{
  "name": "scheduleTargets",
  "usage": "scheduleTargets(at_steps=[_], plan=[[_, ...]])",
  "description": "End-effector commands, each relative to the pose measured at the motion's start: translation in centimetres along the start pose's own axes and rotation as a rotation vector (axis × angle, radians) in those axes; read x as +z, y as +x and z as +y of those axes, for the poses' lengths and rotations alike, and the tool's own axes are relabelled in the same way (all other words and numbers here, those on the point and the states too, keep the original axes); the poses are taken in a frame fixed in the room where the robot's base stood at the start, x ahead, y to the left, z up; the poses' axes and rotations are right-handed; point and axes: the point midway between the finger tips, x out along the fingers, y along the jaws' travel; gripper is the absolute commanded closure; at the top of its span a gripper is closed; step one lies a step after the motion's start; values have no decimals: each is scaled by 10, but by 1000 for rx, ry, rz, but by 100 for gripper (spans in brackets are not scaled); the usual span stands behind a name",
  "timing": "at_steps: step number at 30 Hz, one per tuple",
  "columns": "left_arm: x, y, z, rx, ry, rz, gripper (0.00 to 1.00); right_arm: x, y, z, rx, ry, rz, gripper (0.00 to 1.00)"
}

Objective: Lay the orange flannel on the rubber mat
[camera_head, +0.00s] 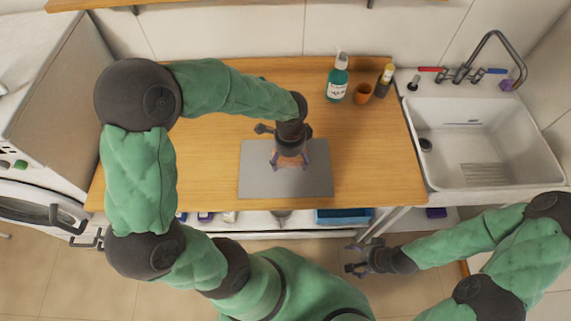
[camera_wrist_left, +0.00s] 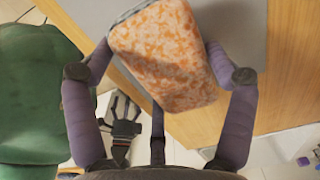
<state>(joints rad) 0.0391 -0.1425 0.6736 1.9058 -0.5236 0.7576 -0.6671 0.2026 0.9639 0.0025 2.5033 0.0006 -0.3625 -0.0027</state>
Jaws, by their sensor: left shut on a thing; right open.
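The orange flannel (camera_wrist_left: 165,60) is a folded, orange-and-white patterned cloth with a grey edge. My left gripper (camera_head: 290,166) is shut on it, and its purple fingers lie on both sides of the cloth in the left wrist view. In the head view only a little orange (camera_head: 290,159) shows beneath the gripper. The grey rubber mat (camera_head: 252,181) lies flat on the wooden counter, and the gripper is over its middle. I cannot tell whether the flannel touches the mat. My right gripper (camera_head: 352,257) is open and empty, in front of the counter and over the floor.
A teal pump bottle (camera_head: 337,88), an orange cup (camera_head: 362,93) and a dark bottle with a yellowish top (camera_head: 384,80) stand at the counter's back right. A white sink (camera_head: 485,140) is at the right. The wooden counter (camera_head: 375,165) is clear around the mat.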

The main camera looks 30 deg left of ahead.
Motion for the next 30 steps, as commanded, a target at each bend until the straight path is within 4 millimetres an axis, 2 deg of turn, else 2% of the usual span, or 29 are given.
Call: scheduleTargets(at_steps=[8,16,29,30], plan=[[9,15,-9,0,-1,0,42,0,4,1,0,0,0,15],[12,49,-12,1,0,0,42,-1,14,5,0,0,0,15],[12,54,-12,-1,0,0,42,-1,16,6,0,0,0,15],[12,54,-12,0,0,0,5,-1,16,6,0,0,0,15]])
